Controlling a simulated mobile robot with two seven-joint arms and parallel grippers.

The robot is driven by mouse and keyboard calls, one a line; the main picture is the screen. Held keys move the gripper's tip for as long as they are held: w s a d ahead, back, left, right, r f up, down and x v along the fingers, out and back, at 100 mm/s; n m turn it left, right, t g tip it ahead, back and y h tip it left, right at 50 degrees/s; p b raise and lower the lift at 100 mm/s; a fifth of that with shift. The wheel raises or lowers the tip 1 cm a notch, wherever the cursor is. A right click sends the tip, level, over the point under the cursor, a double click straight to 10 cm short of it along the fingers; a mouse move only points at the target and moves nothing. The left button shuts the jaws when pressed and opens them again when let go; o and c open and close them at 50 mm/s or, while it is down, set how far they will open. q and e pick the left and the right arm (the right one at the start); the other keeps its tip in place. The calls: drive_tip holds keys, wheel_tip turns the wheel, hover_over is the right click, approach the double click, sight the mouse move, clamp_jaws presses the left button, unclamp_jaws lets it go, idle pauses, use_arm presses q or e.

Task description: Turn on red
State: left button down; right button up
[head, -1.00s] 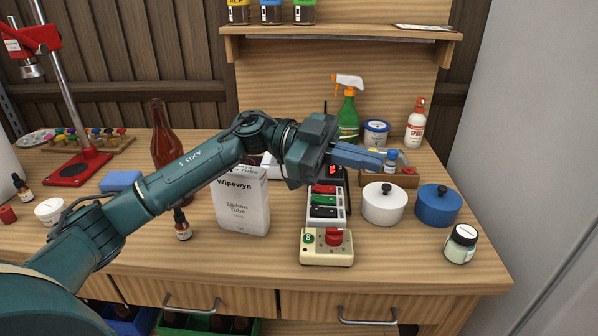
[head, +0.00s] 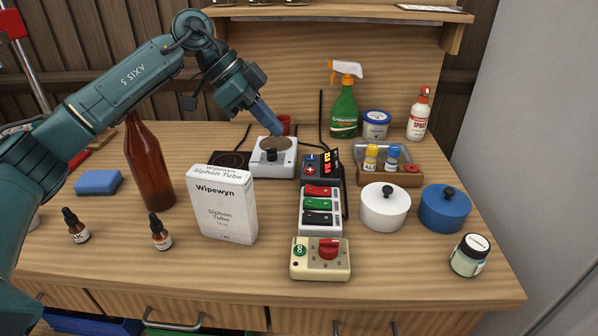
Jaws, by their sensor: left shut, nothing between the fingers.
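A white switch strip (head: 319,226) stands in the middle of the bench with a red switch (head: 319,191) at its far end, a green switch (head: 319,204) and a black switch (head: 318,217). I cannot tell the red switch's position. In front is a cream box (head: 309,268) with a red knob (head: 328,247) and a green button. My left gripper (head: 279,129) is shut and empty, pointing down above a white device (head: 262,168) with a black knob, behind and left of the strip. My right gripper is not in view.
A dark unit with a red display (head: 327,163) stands just behind the strip. A Wipewyn box (head: 228,213) is on the left, and a white lidded pot (head: 384,212) and a blue one (head: 444,212) on the right. A brown bottle (head: 149,170) stands further left.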

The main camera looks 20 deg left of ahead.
use_arm(q)
hover_over(314, 191)
drive_tip(key=a, duration=0.2)
drive_tip(key=f, duration=0.7)
drive_tip(key=shift+s+f, duration=0.25)
drive_tip(key=shift+f, duration=0.1)
drive_tip(key=f, duration=0.3)
drive_tip(key=shift+a+f, duration=0.2)
drive_tip(key=shift+f, duration=0.4)
drive_tip(key=shift+s+a+f+h, duration=0.15)
drive_tip(key=shift+f+h, duration=0.15)
drive_tip(key=shift+f, duration=0.15)
drive_tip(key=shift+r, duration=0.2)
